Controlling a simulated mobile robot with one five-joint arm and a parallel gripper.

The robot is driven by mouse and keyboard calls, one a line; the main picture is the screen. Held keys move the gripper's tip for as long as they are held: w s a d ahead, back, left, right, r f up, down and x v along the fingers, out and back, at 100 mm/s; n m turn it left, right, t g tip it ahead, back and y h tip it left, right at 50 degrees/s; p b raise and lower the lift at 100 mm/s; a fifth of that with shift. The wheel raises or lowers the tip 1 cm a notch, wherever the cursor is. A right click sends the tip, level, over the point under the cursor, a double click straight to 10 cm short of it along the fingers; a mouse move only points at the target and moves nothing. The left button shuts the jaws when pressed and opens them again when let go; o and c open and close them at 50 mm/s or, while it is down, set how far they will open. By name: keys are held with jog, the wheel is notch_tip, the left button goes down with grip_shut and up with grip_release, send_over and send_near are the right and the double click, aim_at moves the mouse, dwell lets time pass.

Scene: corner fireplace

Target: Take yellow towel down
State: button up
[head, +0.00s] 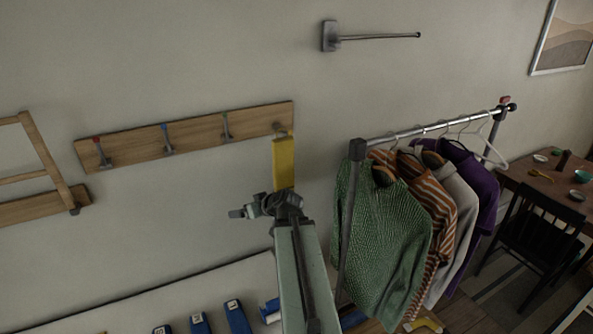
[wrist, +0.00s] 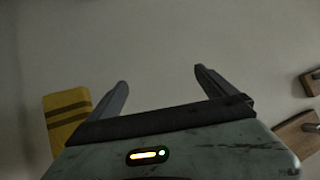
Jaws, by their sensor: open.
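The yellow towel (head: 284,163) hangs from the hook at the right end of a wooden hook rail (head: 195,137) on the wall. My gripper (head: 238,213) is below and to the left of the towel in the head view, with the arm partly in front of the towel's lower end. In the wrist view my gripper (wrist: 161,78) is open with nothing between its fingers. There the towel (wrist: 70,118), with two dark stripes, is left of the fingers, outside them. Whether the gripper touches it cannot be told.
A clothes rack (head: 430,130) with a green sweater (head: 380,245) and other garments stands close on the right. A wooden frame (head: 45,165) is at the left. A bare metal wall bar (head: 380,37) is above. Blue items (head: 237,318) lie below. A table (head: 550,185) and chair (head: 535,235) stand far right.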

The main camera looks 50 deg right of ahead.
aim_at(286, 166)
jog(key=s+d+r+t+h, duration=0.1)
jog(key=s+d+r, duration=0.1)
jog(key=d, duration=0.3)
jog(key=s+d+r+m+h, duration=0.1)
jog(key=s+d+r+h, duration=0.1)
jog(key=d, duration=0.3)
jog(key=s+d+r+t+h+p, duration=0.1)
jog(key=s+d+r, duration=0.1)
jog(key=d+r, duration=0.2)
jog(key=shift+d+r+m+t+h, duration=0.15)
jog(key=shift+d+m+t+h, duration=0.15)
jog(key=shift+d, duration=0.25)
jog(key=b+x, duration=0.2)
jog(key=x, duration=0.5)
jog(key=c, duration=1.6)
notch_tip(286, 166, up, 3)
jog(key=p, duration=0.3)
jog(key=shift+w, duration=0.15)
jog(key=shift+w+d, duration=0.1)
jog(key=shift+w, duration=0.05)
jog(key=c, duration=0.4)
jog(key=shift+o, duration=0.3)
